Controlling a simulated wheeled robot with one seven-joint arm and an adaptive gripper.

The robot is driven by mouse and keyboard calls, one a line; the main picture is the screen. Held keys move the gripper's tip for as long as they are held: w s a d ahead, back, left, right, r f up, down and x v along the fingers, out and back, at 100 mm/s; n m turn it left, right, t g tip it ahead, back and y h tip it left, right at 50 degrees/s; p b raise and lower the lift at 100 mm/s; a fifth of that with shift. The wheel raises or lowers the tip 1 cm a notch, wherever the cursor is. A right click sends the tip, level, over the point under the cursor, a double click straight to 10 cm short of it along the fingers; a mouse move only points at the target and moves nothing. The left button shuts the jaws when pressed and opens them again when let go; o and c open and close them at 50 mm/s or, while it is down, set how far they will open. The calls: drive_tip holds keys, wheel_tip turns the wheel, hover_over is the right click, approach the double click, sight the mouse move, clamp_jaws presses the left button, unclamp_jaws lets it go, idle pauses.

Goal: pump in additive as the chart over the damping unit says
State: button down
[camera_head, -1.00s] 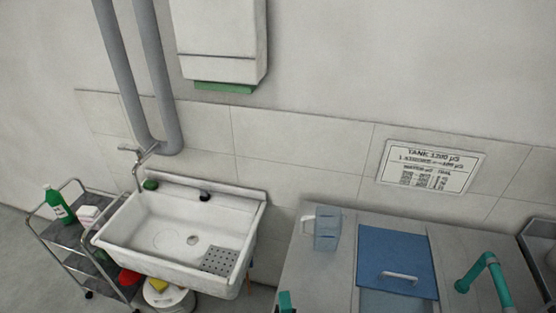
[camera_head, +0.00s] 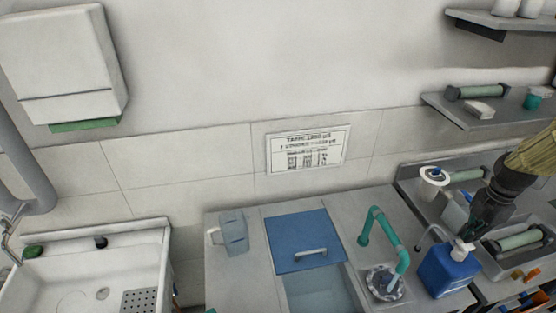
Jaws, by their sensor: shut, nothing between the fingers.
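The white chart (camera_head: 307,150) hangs on the wall above the damping unit; its heading and small rows are too blurred to read surely. The damping unit (camera_head: 238,285) has a blue lid (camera_head: 303,240) with a grey handle, partly uncovering a pale tank (camera_head: 322,293). A teal curved spout (camera_head: 383,228) rises over a round opening to its right. A blue jug (camera_head: 447,272) with a white pump head (camera_head: 462,250) stands at the unit's right end. My gripper (camera_head: 474,236) is shut and empty, pointing down close by the pump head; whether it touches cannot be told.
A clear measuring jug (camera_head: 234,232) stands left of the lid. A white sink (camera_head: 95,280) is at lower left. Shelves (camera_head: 485,112) and a grey tray (camera_head: 415,180) with rollers crowd the right side. A white-and-blue round item (camera_head: 433,176) stands behind the blue jug.

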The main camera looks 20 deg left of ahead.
idle(0.5)
drive_tip(key=shift+r+p, duration=0.9)
drive_tip(key=shift+r, duration=0.2)
wheel_tip(320, 180, up, 4)
drive_tip(key=shift+f, duration=0.1)
drive_tip(key=shift+a, duration=0.1)
